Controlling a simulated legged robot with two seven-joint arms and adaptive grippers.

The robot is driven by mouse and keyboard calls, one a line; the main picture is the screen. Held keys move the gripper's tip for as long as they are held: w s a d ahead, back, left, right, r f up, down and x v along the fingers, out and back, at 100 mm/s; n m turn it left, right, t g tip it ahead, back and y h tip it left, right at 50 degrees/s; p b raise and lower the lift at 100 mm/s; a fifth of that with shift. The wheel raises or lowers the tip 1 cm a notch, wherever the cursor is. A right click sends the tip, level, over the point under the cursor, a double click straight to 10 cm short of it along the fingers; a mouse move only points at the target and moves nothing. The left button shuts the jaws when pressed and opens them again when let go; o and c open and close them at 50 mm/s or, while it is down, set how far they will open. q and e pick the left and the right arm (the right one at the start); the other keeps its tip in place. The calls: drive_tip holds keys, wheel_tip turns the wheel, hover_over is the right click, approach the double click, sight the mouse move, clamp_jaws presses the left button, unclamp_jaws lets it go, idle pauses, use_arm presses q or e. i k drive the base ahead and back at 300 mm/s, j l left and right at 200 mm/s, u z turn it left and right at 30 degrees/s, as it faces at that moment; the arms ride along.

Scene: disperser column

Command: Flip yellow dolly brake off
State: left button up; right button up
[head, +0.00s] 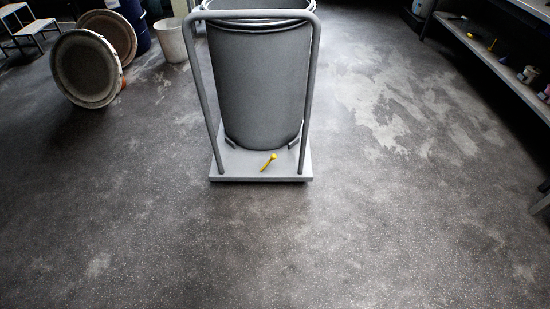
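A grey dolly (230,172) with a tubular push handle (200,80) stands on the floor at the top middle of the head view. A large grey drum (262,95) stands on its platform, behind the handle frame. The yellow brake lever (268,162) is on the near part of the platform, in front of the drum. It slants, with its thicker round end to the upper right. Neither of my grippers shows in the head view.
The floor (270,250) before the dolly is clear. Round lids (86,70), a white bucket (172,40), a blue drum (135,25) and a small step stool (25,28) stand at the upper left. A shelf (495,62) with small items runs along the right.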

sight(273, 156)
drive_tip(key=i+z, duration=0.15)
drive_tip(key=i, duration=0.45)
drive_tip(key=i+j+z, duration=0.1)
drive_tip(key=i, duration=0.45)
drive_tip(key=i+j+z, duration=0.15)
drive_tip(key=i, duration=0.45)
drive_tip(key=i+j+z, duration=0.15)
drive_tip(key=i, duration=0.4)
drive_tip(key=j, duration=0.1)
